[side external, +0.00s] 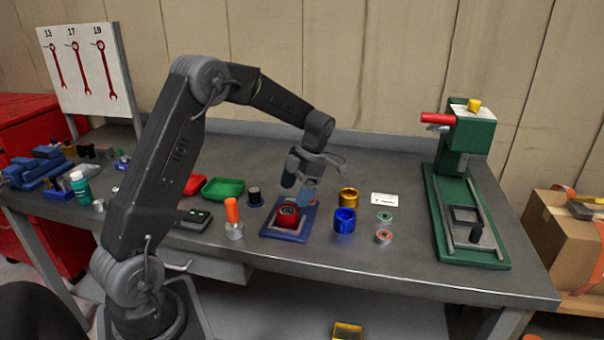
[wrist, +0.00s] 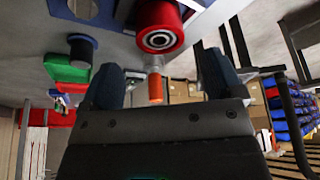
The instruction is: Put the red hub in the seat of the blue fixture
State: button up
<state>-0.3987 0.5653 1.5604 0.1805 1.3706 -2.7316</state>
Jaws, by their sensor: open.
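The red hub (side external: 287,218) stands upright at the middle of the blue fixture (side external: 272,233) in the side view. I cannot tell how deep it sits in the seat. My gripper (side external: 297,190) is open and empty, just above and slightly behind the hub, apart from it. In the wrist view the red hub (wrist: 166,35) shows its round end with a pale ring and dark bore, beyond the two blue-grey fingers of my gripper (wrist: 160,75).
Blue (side external: 344,221) and gold (side external: 348,198) cylinders stand close on the right. A green tray (side external: 222,188) lies left; a green press (side external: 465,190) stands far right.

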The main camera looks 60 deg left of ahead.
jog(key=v, duration=0.5)
jog(key=s+d+r+m+t, duration=0.5)
jog(key=s+d+r+m, duration=0.5)
jog(key=m, duration=0.6)
jog(key=s+d+f+m+t, duration=0.1)
jog(key=s+d+m, duration=0.3)
jog(key=m, duration=0.5)
jog(key=s+d+m+t, duration=0.4)
jog(key=s+m, duration=0.3)
jog(key=m, duration=0.3)
jog(key=shift+d+f, duration=0.4)
jog(key=shift+d, duration=0.3)
jog(key=shift+w, duration=0.1)
jog(key=shift+c, duration=0.5)
